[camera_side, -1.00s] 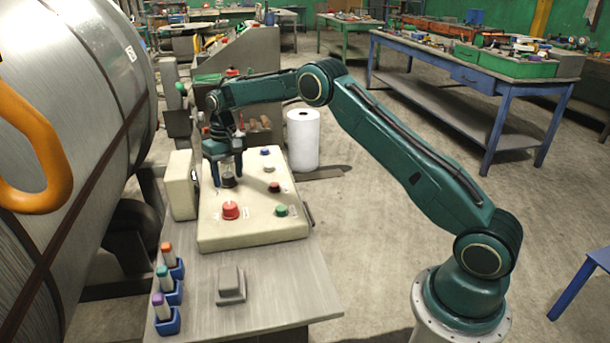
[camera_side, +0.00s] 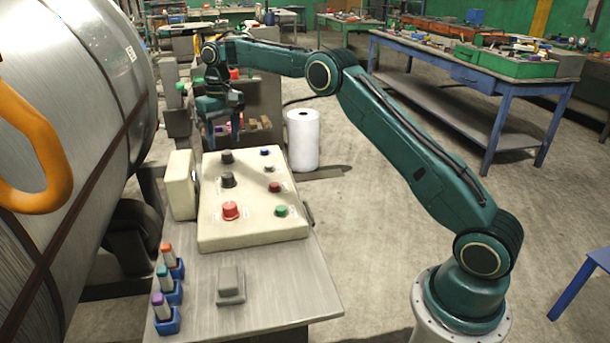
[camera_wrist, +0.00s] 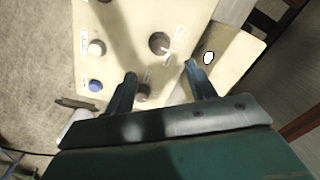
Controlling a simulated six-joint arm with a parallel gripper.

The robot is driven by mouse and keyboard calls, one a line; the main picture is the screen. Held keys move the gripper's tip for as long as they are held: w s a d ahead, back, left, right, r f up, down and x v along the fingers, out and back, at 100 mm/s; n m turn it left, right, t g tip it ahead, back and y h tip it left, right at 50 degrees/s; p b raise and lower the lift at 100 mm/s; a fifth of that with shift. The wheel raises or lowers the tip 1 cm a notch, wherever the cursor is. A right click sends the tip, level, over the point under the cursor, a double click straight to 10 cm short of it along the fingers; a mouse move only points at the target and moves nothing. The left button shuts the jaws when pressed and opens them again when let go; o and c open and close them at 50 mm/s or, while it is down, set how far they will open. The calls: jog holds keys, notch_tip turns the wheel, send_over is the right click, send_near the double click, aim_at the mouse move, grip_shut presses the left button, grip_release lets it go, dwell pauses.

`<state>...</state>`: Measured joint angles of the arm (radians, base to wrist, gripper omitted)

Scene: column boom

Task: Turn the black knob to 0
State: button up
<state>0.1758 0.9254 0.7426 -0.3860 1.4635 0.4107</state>
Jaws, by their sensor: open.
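The cream control panel (camera_side: 255,232) carries two dark knobs in its left column. The nearer dark knob (camera_side: 228,180) also shows in the wrist view (camera_wrist: 159,43), with small labels around it. The farther dark knob (camera_side: 227,157) shows in the wrist view (camera_wrist: 142,95), low between my fingers. Both look black or very dark brown; I cannot tell which is the black knob or read the labels. My gripper (camera_side: 225,136) is open and empty, raised above the panel's far end. Its fingertips (camera_wrist: 160,72) are apart from both knobs.
A red knob (camera_side: 231,210) is nearest on the panel. Blue (camera_side: 265,152), white (camera_side: 269,168), red (camera_side: 274,187) and green (camera_side: 281,210) buttons line the right. A cream box (camera_side: 181,185) stands left. A grey block (camera_side: 230,284) and blue holders (camera_side: 167,320) are in front.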

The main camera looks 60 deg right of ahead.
jog(key=shift+d+r, duration=0.1)
jog(key=shift+r, duration=0.15)
jog(key=shift+r, duration=0.1)
dwell(0.3)
jog(key=s+a+r+n+t, duration=0.1)
jog(key=s+a+r, duration=0.3)
jog(key=s+r, duration=0.45)
jog(key=s+a+r+t, duration=0.2)
jog(key=s+a+r, duration=0.1)
jog(key=s+r, duration=0.55)
jog(key=s+f+t, duration=0.1)
jog(key=s+f, duration=0.3)
jog(key=s, duration=0.9)
jog(key=s+a+f+n+t, duration=0.1)
jog(key=s+f, duration=0.4)
jog(key=s, duration=0.9)
jog(key=shift+t, duration=0.3)
jog(key=shift+w+r, duration=0.1)
jog(key=shift+w, duration=0.05)
